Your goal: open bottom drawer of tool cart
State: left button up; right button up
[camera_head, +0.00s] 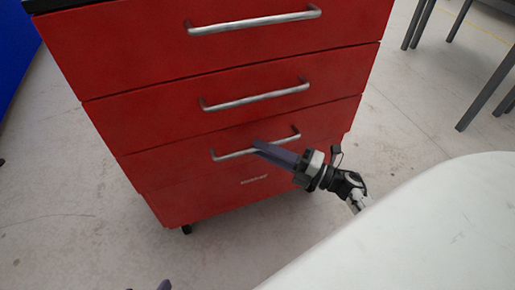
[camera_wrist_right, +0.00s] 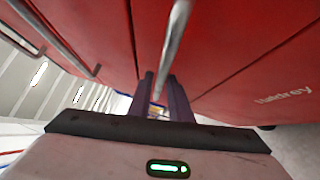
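The red tool cart (camera_head: 225,60) stands in the head view with several drawers, each with a silver bar handle. The bottom drawer (camera_head: 180,168) looks closed, and its handle (camera_head: 230,155) is the lowest one. My right gripper (camera_head: 258,147) is at the right half of this handle, its dark purple fingers overlapping the bar. In the right wrist view, a handle bar (camera_wrist_right: 175,40) runs between the two fingers (camera_wrist_right: 160,85). Whether they press on it is unclear. Only the tips of my left gripper (camera_head: 148,287) show at the bottom edge, apart and away from the cart.
A white rounded surface (camera_head: 430,235) fills the lower right, close to my right wrist. Dark metal table legs (camera_head: 487,92) stand at the upper right. A blue panel (camera_head: 14,50) is at the upper left. The grey floor (camera_head: 80,235) in front of the cart is clear.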

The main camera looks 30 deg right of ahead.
jog(key=shift+x, duration=1.05)
jog(key=shift+c, duration=0.3)
grip_shut()
